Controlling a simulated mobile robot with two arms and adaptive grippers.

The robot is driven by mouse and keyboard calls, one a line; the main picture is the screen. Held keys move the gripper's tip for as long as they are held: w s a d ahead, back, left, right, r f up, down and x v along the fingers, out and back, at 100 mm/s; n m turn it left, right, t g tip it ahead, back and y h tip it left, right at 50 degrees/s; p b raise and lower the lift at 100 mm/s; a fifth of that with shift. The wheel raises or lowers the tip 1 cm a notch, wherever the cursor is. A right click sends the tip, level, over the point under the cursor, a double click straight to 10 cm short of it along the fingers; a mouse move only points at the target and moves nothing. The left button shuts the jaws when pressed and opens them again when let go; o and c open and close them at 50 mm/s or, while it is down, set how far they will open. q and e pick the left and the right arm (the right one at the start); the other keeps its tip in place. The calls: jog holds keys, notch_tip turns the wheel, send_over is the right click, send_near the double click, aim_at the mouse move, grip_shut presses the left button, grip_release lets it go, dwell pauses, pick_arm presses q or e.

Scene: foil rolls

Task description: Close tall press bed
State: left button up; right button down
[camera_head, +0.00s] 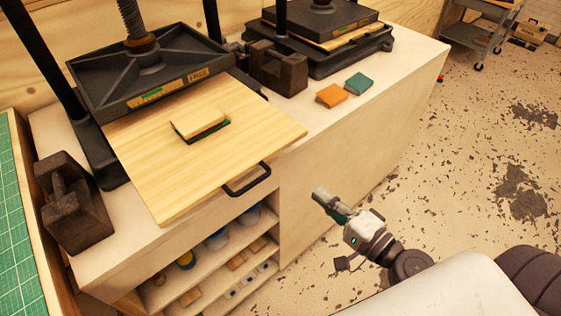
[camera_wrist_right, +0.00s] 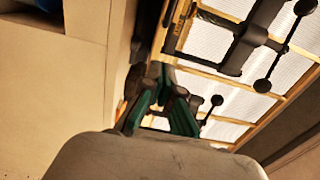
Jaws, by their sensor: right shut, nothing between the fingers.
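The tall press (camera_head: 145,75) stands at the left on the pale cabinet, with a dark platen and a screw above. Its wooden bed (camera_head: 230,130) is pulled out toward me and overhangs the cabinet's front edge. A black handle (camera_head: 247,180) is on the bed's front edge. A small wooden block with a green layer (camera_head: 200,124) lies on the bed. My right gripper (camera_head: 322,194) is shut and empty, to the right of the handle and apart from it. Its green fingers also show in the right wrist view (camera_wrist_right: 165,100). My left gripper is not in view.
Dark weights (camera_head: 72,205) (camera_head: 277,70) stand on both sides of the bed. A second press (camera_head: 325,40) is at the back. Orange (camera_head: 331,95) and teal (camera_head: 359,83) pieces lie on the cabinet top. Open shelves (camera_head: 215,260) sit below the bed.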

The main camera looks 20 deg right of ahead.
jog(key=p+x, duration=0.6)
jog(key=x, duration=0.6)
jog(key=shift+w, duration=0.2)
jog(key=shift+w+a, duration=0.25)
jog(key=shift+w, duration=0.2)
jog(key=shift+f, duration=0.1)
jog(key=shift+w, duration=0.1)
send_near(224, 111)
jog(key=b+x, duration=0.1)
jog(key=x, duration=0.2)
jog(key=b+x, duration=0.2)
jog(key=f+b+x, duration=0.1)
jog(key=x, duration=0.2)
jog(key=shift+w+a, duration=0.1)
jog(key=shift+w, duration=0.25)
jog(key=shift+w+a+b, duration=0.2)
jog(key=shift+w+b, duration=0.15)
jog(key=shift+w, duration=0.25)
